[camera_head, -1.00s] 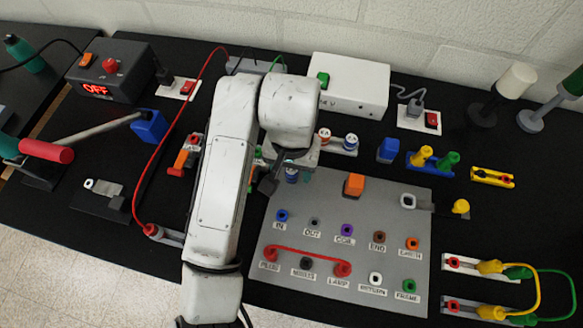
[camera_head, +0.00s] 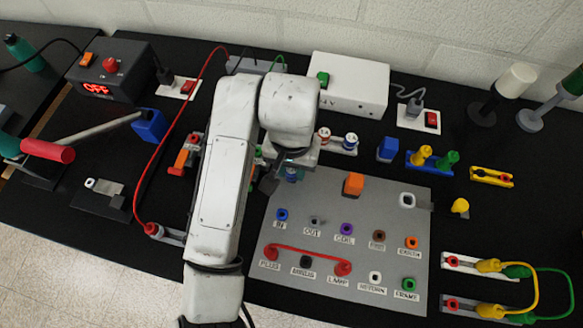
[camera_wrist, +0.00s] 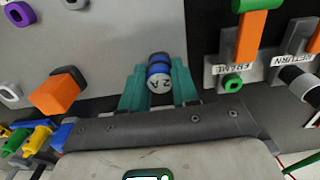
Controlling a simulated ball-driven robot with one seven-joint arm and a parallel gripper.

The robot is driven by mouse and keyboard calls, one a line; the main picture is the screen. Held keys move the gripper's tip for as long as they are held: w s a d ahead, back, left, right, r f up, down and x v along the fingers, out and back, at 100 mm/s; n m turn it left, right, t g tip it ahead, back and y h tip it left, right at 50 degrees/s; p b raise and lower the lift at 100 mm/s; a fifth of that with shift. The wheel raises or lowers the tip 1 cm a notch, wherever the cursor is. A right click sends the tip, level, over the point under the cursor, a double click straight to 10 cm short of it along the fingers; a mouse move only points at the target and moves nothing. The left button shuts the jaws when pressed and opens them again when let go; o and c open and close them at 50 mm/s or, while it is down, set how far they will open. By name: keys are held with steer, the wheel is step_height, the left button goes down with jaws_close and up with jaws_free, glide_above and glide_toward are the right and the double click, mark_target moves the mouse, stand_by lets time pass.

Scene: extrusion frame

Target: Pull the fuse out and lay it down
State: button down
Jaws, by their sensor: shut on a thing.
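My gripper (camera_wrist: 160,92) has teal fingers, one on each side of a fuse (camera_wrist: 159,75), and is shut on it. The fuse is a short blue cylinder with a pale end marked "2 A" facing the wrist camera. In the head view the fuse (camera_head: 292,174) shows as a small blue patch under my wrist, left of the grey panel's upper edge. My arm hides most of the gripper there. The far end of the fuse is hidden, so I cannot tell whether it touches a holder.
The grey panel (camera_head: 327,222) carries coloured sockets, an orange block (camera_head: 353,184) and a red lead (camera_head: 306,256). Two white-topped fuses (camera_head: 337,138) stand in a rack behind. A white box (camera_head: 352,84) stands at the back.

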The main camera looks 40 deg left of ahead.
steer(key=shift+r, duration=0.1)
steer(key=shift+r+p, duration=2.9)
steer(key=shift+p, duration=0.3)
